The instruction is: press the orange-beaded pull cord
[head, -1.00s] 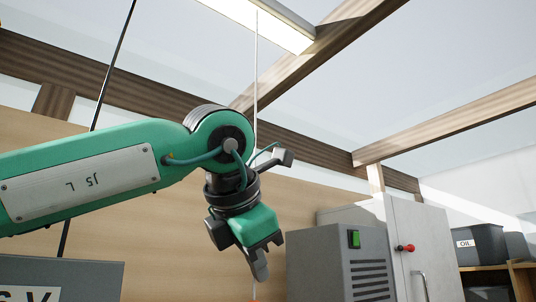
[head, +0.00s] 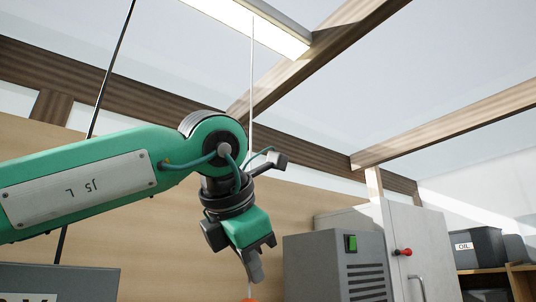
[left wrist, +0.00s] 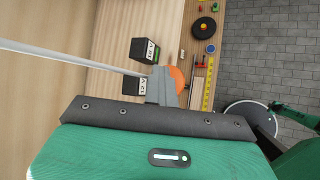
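The pull cord (head: 252,80) is a thin pale line hanging from near the ceiling lamp and passing behind my left gripper. Its orange bead (head: 249,299) just shows at the bottom edge of the head view, below the fingertips. My left gripper (head: 254,268) points down at the cord with its fingers together. In the left wrist view the cord (left wrist: 70,60) runs in from the left to the fingers (left wrist: 163,85). The orange bead (left wrist: 178,76) sits just beyond them, partly hidden. I cannot tell whether the cord is between the fingers.
A grey cabinet (head: 312,265) with a green switch (head: 351,243) stands to the right of the gripper. A black cable (head: 108,75) hangs at the left. Battery-like boxes (left wrist: 145,49) and several small items lie on the bench below. The air around the gripper is clear.

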